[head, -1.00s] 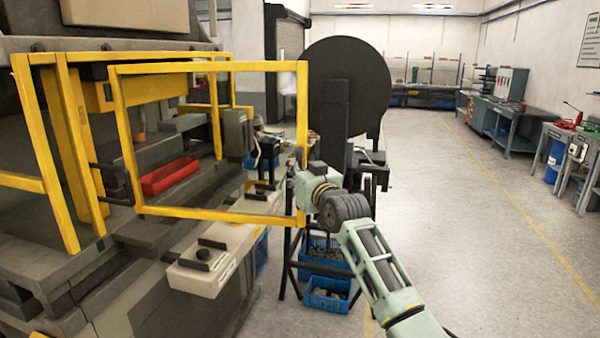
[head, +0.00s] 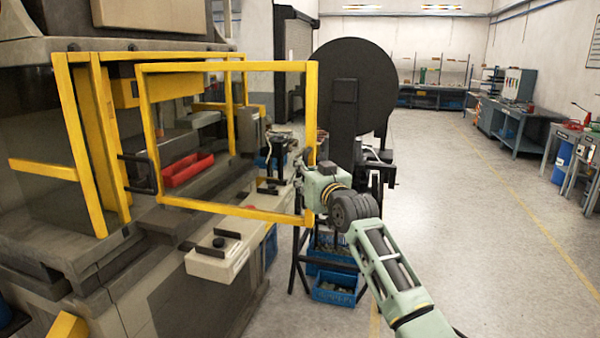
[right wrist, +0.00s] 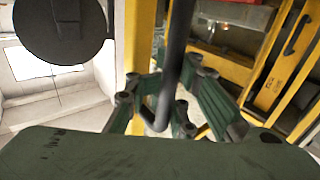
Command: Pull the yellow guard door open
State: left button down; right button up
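The yellow guard door (head: 232,211) is a rectangular frame in front of the press in the head view. It stands out from the yellow guard frame (head: 78,150) of the machine, offset to the right, so the work area shows beside and through it. My right gripper (head: 306,166) is at the door's right upright, low down. In the right wrist view a dark bar handle (right wrist: 181,40) runs beside a yellow upright and passes between the fingers of my right gripper (right wrist: 177,72), which look closed around it. The exact finger contact is partly hidden. My left gripper is out of view.
A red tray (head: 187,168) lies inside the press. A grey ledge (head: 213,262) with dark knobs juts out below the door. A big black reel (head: 354,90) and blue crates (head: 335,290) stand behind my right arm. The floor (head: 480,230) to the right is clear.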

jog(key=o, duration=0.5)
jog(key=shift+d, duration=0.55)
jog(key=shift+o, duration=0.2)
jog(key=shift+s+a, duration=0.1)
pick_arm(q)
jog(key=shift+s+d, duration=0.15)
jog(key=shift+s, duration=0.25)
pick_arm(e)
jog(key=v, duration=1.2)
